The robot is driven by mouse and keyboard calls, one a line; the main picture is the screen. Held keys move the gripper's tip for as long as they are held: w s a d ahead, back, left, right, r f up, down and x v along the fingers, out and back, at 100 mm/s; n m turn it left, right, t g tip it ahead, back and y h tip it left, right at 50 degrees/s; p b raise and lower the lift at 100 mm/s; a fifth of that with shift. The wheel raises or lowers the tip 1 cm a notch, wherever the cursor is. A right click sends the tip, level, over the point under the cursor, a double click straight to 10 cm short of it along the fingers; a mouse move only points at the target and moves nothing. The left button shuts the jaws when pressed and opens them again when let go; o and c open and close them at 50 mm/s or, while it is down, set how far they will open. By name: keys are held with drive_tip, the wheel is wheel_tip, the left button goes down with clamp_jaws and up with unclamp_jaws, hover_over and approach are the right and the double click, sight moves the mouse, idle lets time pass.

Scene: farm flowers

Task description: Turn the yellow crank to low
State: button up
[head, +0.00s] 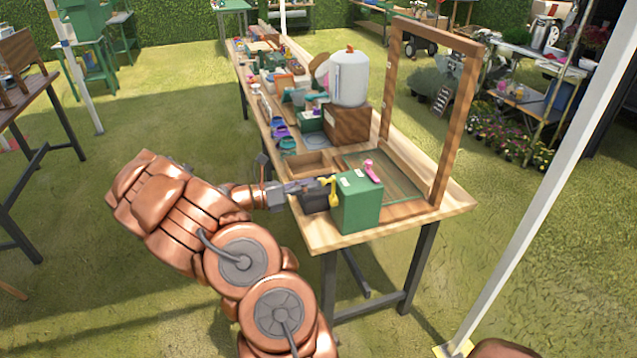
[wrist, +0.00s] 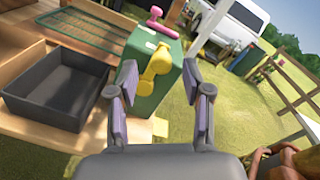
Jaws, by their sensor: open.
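The yellow crank (wrist: 157,68) is on the near face of a green box (wrist: 172,47), between my gripper's spread fingers in the wrist view. It also shows as a small yellow piece in the head view (head: 333,190), at the left side of the green box (head: 358,205). My gripper (wrist: 160,88) is open and empty. In the head view, my gripper (head: 318,184) reaches in from the left, close to the crank. I cannot tell whether a finger touches the crank. A pink handle (wrist: 156,22) is on top of the box. No low marking is readable.
A dark tray (wrist: 58,88) lies on the wooden table (head: 420,222) left of the box. A wooden frame (head: 455,125) stands behind it. A white dispenser (head: 349,78) and several small items crowd the table farther back. Grass is open left of the table.

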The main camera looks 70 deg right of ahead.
drive_tip(key=v, duration=0.8)
drive_tip(key=shift+w+a, duration=0.2)
drive_tip(key=shift+w, duration=0.05)
drive_tip(key=s+a+r+m+t+y, duration=0.1)
drive_tip(key=s+a+r+m+y, duration=0.25)
drive_tip(key=a, duration=0.35)
drive_tip(key=s+a+r+m+t+y, duration=0.2)
drive_tip(key=s+a+m, duration=0.1)
drive_tip(key=a+m, duration=0.25)
drive_tip(key=s+a+f+m+t+y, duration=0.1)
drive_tip(key=s+a+m+t+y, duration=0.1)
drive_tip(key=a, duration=1.3)
drive_tip(key=s+a+m+t+y, duration=0.3)
drive_tip(key=s+a+t+y, duration=0.1)
drive_tip(key=a, duration=1.1)
drive_tip(key=shift+s+f+m+t+y, duration=0.35)
drive_tip(key=shift+t+y, duration=0.2)
drive_tip(key=shift+t, duration=0.35)
drive_tip(key=shift+d, duration=0.1)
drive_tip(key=shift+c, duration=0.8)
